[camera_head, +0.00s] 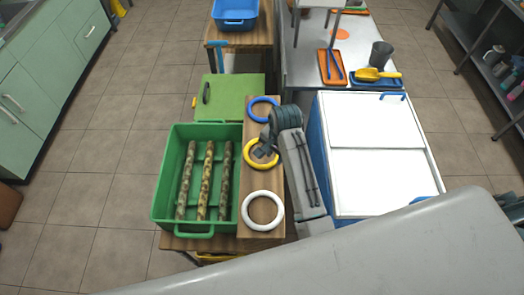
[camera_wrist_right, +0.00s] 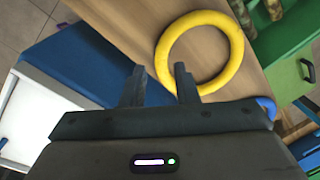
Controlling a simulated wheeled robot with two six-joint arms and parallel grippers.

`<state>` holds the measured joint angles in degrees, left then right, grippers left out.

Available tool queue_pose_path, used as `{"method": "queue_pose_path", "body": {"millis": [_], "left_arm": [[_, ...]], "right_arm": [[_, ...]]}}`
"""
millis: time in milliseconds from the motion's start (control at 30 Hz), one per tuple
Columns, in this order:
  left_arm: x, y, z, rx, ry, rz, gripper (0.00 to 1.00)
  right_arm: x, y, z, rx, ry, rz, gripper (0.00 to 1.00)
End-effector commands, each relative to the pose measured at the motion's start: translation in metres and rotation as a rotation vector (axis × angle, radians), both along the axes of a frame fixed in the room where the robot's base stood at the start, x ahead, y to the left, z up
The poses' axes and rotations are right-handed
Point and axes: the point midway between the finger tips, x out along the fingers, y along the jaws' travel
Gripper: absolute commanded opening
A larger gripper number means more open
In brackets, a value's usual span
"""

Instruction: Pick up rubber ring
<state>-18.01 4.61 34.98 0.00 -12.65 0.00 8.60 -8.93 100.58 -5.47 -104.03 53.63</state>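Three rings lie in a row on a wooden board (camera_head: 246,190): a blue ring (camera_head: 250,110) at the back, a yellow ring (camera_head: 247,157) in the middle and a white ring (camera_head: 245,212) in front. My right gripper (camera_head: 263,146) is over the yellow ring in the head view and hides part of it. My left gripper is not in view.
A green crate (camera_head: 158,185) with several sugarcane pieces stands left of the board. A white-topped blue chest (camera_head: 375,160) stands right of my right arm. A grey surface of mine covers the front right.

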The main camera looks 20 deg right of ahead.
Motion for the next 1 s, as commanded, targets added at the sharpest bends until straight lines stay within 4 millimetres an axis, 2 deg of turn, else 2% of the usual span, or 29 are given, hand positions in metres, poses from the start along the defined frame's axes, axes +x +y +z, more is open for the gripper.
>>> {"method": "queue_pose_path", "body": {"millis": [100, 267, 400, 567, 600, 733, 1000], "left_arm": [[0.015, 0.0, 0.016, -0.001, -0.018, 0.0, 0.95], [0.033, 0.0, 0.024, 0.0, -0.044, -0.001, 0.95], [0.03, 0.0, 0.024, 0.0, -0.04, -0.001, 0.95], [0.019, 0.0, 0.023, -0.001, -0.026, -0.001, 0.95], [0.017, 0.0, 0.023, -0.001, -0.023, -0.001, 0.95], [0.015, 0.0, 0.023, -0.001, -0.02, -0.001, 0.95], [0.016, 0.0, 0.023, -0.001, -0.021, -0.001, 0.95]], "right_arm": [[0.003, 0.0, -0.012, -0.001, 0.006, 0.0, 0.27], [0.006, 0.001, -0.034, 0.001, 0.003, 0.0, 0.27], [0.007, 0.001, -0.042, 0.001, 0.001, 0.0, 0.27], [0.007, 0.001, -0.042, 0.001, 0.001, 0.0, 0.27], [0.007, 0.001, -0.042, 0.001, 0.001, 0.0, 0.25], [0.007, 0.001, -0.042, 0.001, 0.001, 0.0, 0.0], [0.007, 0.001, -0.042, 0.001, 0.0, 0.0, 0.0]]}}
